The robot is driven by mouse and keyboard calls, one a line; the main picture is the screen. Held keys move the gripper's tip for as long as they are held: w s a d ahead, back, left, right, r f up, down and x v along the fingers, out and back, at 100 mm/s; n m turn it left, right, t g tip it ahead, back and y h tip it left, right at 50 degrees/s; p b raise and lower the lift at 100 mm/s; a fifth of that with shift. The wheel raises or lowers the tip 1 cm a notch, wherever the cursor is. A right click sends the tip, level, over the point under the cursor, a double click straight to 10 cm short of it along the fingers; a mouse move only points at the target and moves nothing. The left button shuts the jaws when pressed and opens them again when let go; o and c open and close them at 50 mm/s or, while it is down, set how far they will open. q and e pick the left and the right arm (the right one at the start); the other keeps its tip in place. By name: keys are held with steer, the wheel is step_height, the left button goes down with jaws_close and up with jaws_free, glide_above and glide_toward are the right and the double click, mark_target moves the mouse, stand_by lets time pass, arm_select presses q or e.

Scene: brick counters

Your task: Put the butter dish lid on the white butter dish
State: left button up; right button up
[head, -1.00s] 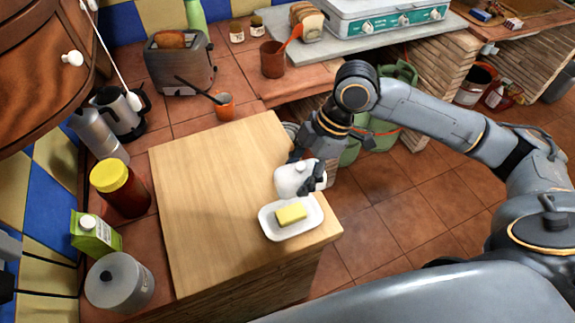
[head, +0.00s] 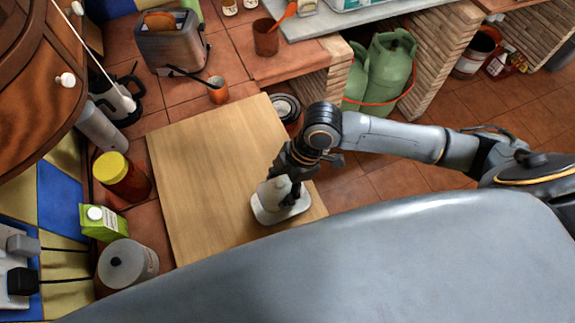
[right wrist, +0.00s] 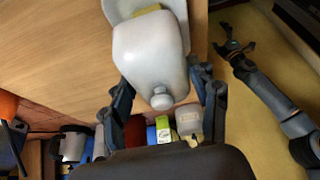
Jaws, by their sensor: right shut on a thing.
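The white butter dish (head: 293,211) sits near the front right edge of the wooden board (head: 205,165). My right gripper (head: 290,181) is shut on the white butter dish lid (head: 270,191), over the dish. In the right wrist view the lid (right wrist: 150,48) sits between the fingers, its round knob toward the camera. A sliver of yellow butter (right wrist: 148,9) and part of the dish (right wrist: 118,10) show beyond the lid. Whether the lid touches the dish I cannot tell. My left gripper (right wrist: 237,44) shows only in the right wrist view, with its fingers apart and empty.
A yellow-lidded jar (head: 122,178), a green carton (head: 103,222) and a grey pot (head: 127,265) stand left of the board. A toaster (head: 172,42) and an orange cup (head: 218,90) stand behind it. The board's left and middle are clear.

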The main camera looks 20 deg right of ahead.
mark_target(281, 196)
steer(key=shift+s+a, duration=0.15)
steer(key=shift+r+p, duration=0.1)
steer(key=shift+p, duration=0.2)
steer(key=shift+f, duration=0.2)
steer(key=shift+f+b, duration=0.3)
steer(key=shift+f, duration=0.35)
steer(key=shift+f+b, duration=0.6)
steer(key=shift+f, duration=1)
arm_select(q)
steer(key=shift+s+a+f, duration=0.35)
steer(key=shift+s+f, duration=0.1)
steer(key=shift+f, duration=0.15)
steer(key=shift+a+r+p, duration=0.1)
steer(key=shift+r+p, duration=0.15)
steer(key=shift+p, duration=0.05)
arm_select(e)
steer(key=shift+f, duration=0.1)
arm_select(q)
steer(key=shift+s, duration=0.1)
arm_select(e)
steer(key=shift+f, duration=0.3)
